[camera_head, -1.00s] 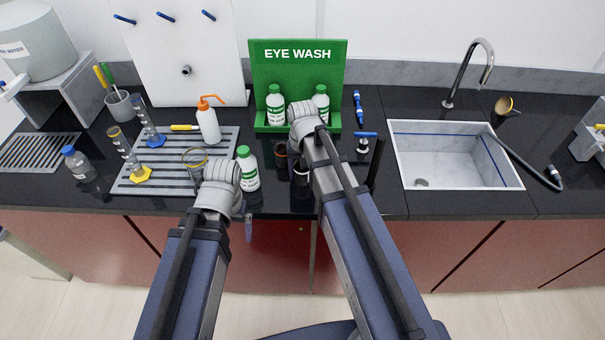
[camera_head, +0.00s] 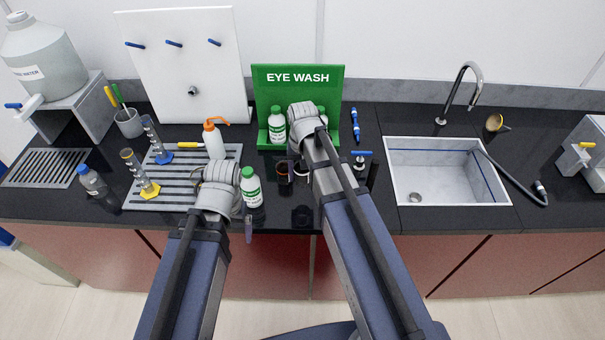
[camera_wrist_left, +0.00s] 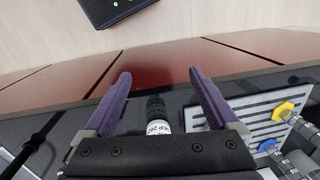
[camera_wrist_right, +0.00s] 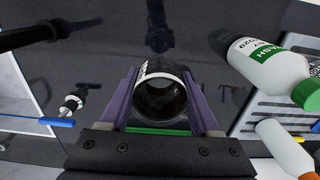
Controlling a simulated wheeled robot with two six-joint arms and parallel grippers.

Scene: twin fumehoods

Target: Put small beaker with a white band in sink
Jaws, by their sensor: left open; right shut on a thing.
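The small dark beaker with a white band (camera_wrist_right: 160,95) is between the fingers of my right gripper (camera_wrist_right: 160,108), which is shut on it. In the head view the beaker (camera_head: 301,171) shows partly below my right wrist, over the black counter. The sink (camera_head: 450,187) is to its right and looks empty. My left gripper (camera_wrist_left: 160,95) is open. A bottle with a white label (camera_wrist_left: 160,117) shows between its fingers, partly hidden, not gripped as far as I see. In the head view my left fingers are mostly hidden by the wrist.
A green-capped eye wash bottle (camera_head: 251,188) stands beside my left wrist. A brownish cup (camera_head: 283,172) stands left of the held beaker. A blue-handled valve (camera_head: 362,160) stands between the beaker and sink. The faucet (camera_head: 461,88) rises behind the sink, with a black hose (camera_head: 515,180) at right.

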